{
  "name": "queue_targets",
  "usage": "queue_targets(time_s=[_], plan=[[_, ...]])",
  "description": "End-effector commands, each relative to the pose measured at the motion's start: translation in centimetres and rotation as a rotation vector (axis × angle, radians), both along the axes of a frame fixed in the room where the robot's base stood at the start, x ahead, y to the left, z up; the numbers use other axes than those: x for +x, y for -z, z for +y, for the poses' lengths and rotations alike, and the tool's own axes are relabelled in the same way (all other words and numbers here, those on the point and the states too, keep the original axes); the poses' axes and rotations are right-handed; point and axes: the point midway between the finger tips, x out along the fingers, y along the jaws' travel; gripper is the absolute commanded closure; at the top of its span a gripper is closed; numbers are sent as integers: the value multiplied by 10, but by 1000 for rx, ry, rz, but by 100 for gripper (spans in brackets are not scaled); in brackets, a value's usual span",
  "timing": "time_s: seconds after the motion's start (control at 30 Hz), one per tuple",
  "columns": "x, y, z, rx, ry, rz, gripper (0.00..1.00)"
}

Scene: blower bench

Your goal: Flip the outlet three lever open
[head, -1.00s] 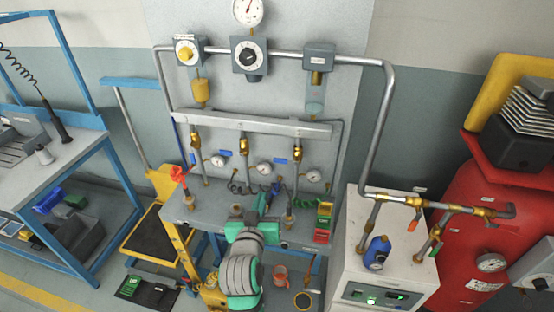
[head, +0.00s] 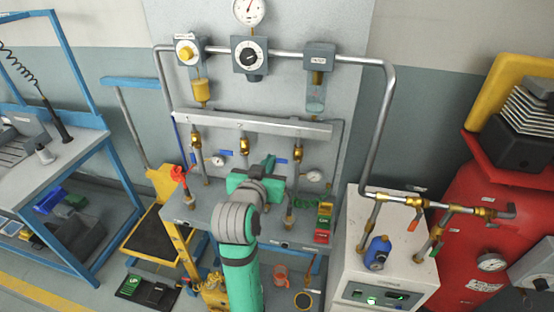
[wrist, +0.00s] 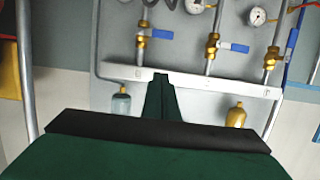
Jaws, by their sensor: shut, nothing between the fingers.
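Three brass outlet valves hang under the grey manifold bar; their number labels are too small to read. The right-hand valve (head: 298,153) in the head view is the left-hand one in the upside-down wrist view (wrist: 142,41). Its blue lever (wrist: 161,33) lies across the pipe. The middle valve's blue lever (wrist: 238,47) also lies across its pipe. In the head view my gripper (head: 267,163) is between the middle and right-hand valves.
The manifold bar (wrist: 190,84) crosses close to my fingertips. Filter bowls (wrist: 122,103) and (wrist: 235,115) hang beyond it. Gauges (head: 313,176) and hoses crowd the space below the valves. A white cabinet (head: 345,235) with brass piping stands at the right.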

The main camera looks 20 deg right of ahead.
Motion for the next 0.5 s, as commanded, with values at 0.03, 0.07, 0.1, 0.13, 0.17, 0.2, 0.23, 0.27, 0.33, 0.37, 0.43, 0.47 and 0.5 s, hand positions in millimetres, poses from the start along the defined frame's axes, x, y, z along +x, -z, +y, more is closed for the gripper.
queue_targets(time_s=[0.03,0.07,0.1,0.13,0.17,0.2,0.23,0.27,0.33,0.37,0.43,0.47,0.5], plan=[[1,1,-1,1,0,1,100],[2,1,-1,1,0,1,100],[4,2,-3,0,1,1,100],[6,2,-4,0,1,1,100],[9,3,-6,0,1,0,100],[13,4,-9,-1,1,1,100],[17,6,-11,0,1,2,100],[21,6,-13,1,1,2,100],[31,9,-19,-1,1,1,100],[36,11,-22,0,1,2,100],[47,14,-30,1,2,2,100],[51,15,-32,0,1,1,100],[58,17,-36,0,1,1,100]])
